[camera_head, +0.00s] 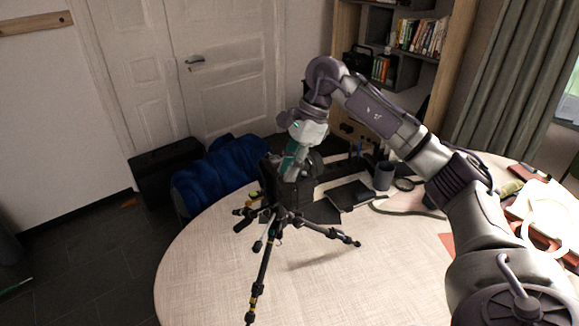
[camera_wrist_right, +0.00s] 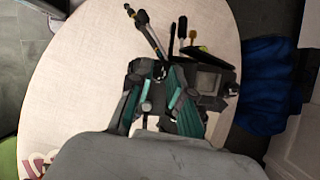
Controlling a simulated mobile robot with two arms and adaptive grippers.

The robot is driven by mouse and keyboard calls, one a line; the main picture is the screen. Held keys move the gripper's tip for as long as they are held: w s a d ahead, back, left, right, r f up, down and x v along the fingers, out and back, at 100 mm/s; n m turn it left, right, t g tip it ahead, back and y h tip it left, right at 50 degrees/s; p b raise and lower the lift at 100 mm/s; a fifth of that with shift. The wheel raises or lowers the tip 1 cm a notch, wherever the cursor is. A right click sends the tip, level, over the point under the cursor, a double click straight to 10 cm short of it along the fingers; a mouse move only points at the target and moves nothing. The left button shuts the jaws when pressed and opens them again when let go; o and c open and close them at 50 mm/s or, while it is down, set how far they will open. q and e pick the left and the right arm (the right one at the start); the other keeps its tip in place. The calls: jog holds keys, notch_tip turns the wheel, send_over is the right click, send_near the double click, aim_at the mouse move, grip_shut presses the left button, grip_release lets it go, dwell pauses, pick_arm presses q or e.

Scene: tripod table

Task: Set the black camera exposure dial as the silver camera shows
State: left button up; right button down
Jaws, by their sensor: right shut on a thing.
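The black camera (camera_head: 285,190) stands upright on a small black tripod (camera_head: 262,255) on the round table. My right gripper (camera_head: 290,172) reaches down onto the camera's top from above. In the right wrist view the camera body (camera_wrist_right: 208,80) lies just beyond my right gripper (camera_wrist_right: 160,107), whose teal-padded fingers are shut on a small part at the camera's top. That part is probably the exposure dial, but the fingers mostly hide it and its setting cannot be read. I cannot make out a silver camera for certain. My left gripper is not in view.
The pale round table (camera_head: 205,270) is clear at its front left. A dark mug (camera_head: 383,176) and a black notebook (camera_head: 350,195) lie behind the tripod to the right.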

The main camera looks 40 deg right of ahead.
aim_at(302, 172)
jog(key=c, duration=1.1)
grip_release()
jog(key=shift+r, duration=0.15)
jog(key=shift+d+r, duration=0.15)
jog(key=shift+r, duration=0.15)
jog(key=shift+v, duration=3.55)
jog(key=shift+s, duration=0.1)
